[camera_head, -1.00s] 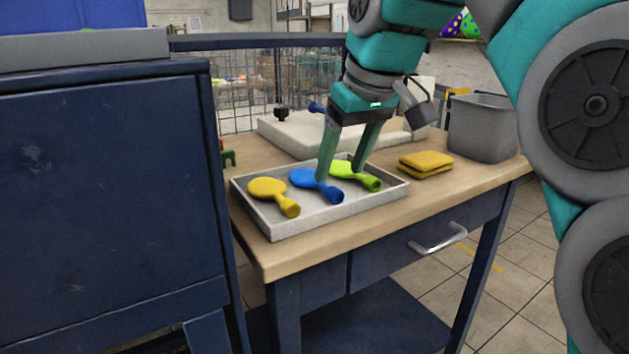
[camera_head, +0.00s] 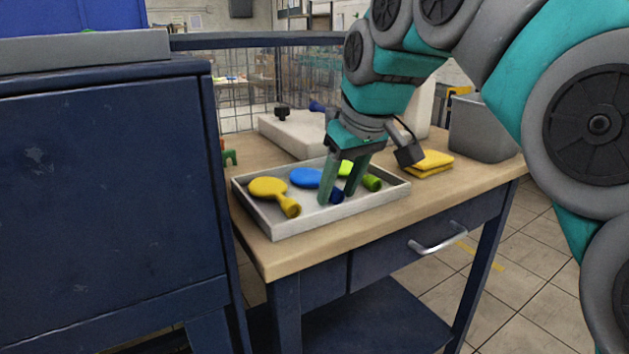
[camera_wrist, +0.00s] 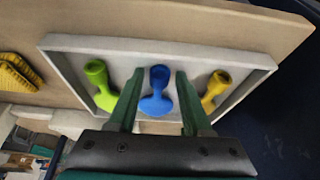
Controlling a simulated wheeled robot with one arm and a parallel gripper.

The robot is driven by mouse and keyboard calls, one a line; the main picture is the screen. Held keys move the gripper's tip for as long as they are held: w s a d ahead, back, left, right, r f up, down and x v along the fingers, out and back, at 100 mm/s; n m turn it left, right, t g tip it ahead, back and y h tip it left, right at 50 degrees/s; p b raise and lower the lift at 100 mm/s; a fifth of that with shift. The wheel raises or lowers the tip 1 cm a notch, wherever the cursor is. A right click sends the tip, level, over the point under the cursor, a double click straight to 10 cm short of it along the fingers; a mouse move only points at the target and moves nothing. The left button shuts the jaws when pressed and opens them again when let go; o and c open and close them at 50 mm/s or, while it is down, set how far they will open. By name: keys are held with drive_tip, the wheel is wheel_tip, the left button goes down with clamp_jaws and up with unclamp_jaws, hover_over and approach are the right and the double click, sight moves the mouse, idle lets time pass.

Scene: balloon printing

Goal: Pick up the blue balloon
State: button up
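The blue balloon (camera_head: 305,178) lies in the white tray (camera_head: 262,219), between the yellow balloon (camera_head: 268,187) and the green balloon (camera_head: 371,182). My gripper (camera_head: 336,198) is down at the tray, with its fingers around the blue balloon's neck and hiding part of it in the head view. In the wrist view the blue balloon (camera_wrist: 158,92) shows between the two open fingers (camera_wrist: 157,88), with a gap on each side. The yellow balloon (camera_wrist: 214,88) and the green balloon (camera_wrist: 101,86) lie outside the fingers.
The tray stands on a wooden table (camera_head: 300,250). Folded yellow cloths (camera_head: 430,164) and a grey bin (camera_head: 482,128) are to the right. A white block (camera_head: 292,135) is behind the tray. A dark blue cabinet (camera_head: 105,200) stands at the left.

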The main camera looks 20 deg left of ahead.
clamp_jaws()
drive_tip(key=shift+r, duration=0.1)
